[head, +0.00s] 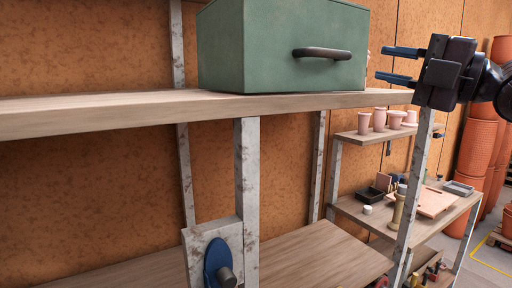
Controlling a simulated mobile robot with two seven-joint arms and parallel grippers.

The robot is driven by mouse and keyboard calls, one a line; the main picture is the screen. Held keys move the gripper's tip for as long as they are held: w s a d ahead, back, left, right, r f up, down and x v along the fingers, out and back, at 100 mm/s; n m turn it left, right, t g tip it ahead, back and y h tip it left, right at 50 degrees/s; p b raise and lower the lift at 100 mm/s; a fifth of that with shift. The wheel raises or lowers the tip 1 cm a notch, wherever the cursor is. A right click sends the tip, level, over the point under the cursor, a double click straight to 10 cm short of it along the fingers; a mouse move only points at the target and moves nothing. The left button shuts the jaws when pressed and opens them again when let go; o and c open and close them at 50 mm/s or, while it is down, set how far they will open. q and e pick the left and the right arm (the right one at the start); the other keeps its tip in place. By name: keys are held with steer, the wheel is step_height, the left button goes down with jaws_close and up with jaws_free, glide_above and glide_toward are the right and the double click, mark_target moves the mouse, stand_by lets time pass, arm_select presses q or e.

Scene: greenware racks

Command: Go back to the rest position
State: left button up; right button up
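My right gripper (396,65) shows at the upper right, its arm coming in from the right edge. Its two blue-tipped fingers are spread apart and point left, with nothing between them. In the picture it is just right of a green box (225,50) with a dark handle, which sits on the upper shelf (130,112). I cannot tell how far the gripper is from the box in depth. My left gripper is not in view.
A lower wooden shelf (310,258) is bare. Metal posts (246,180) hold the rack. Behind, pink pots (379,120) stand on a small shelf, and a workbench (440,228) bears trays and tools. Terracotta pots (478,140) are stacked at the right.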

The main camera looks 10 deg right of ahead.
steer(key=w+d+f+m+t+h, duration=0.55)
steer(key=w+f+m, duration=0.35)
steer(key=f+m, duration=0.2)
step_height(320, 180, down, 24)
steer(key=d+f+m+g+h, duration=0.1)
steer(key=d+m+h, duration=0.1)
steer(key=m+h, duration=0.45)
steer(key=s+a+f+m+g, duration=0.1)
steer(key=s+f+m, duration=0.15)
steer(key=f, duration=0.45)
steer(key=s+a+f+m+g+h, duration=0.1)
steer(key=s+f, duration=0.3)
steer(key=f, duration=0.4)
steer(key=s+a+f+m+g, duration=0.1)
steer(key=s+f+m+g, duration=0.1)
steer(key=s+f, duration=0.35)
steer(key=s+a+f+m+g+h, duration=0.1)
steer(key=s+a+f+m+g, duration=0.2)
steer(key=s+f, duration=1)
steer(key=shift+s+a+f+m, duration=0.2)
steer(key=shift+s+f+m, duration=0.15)
steer(key=shift+f, duration=0.2)
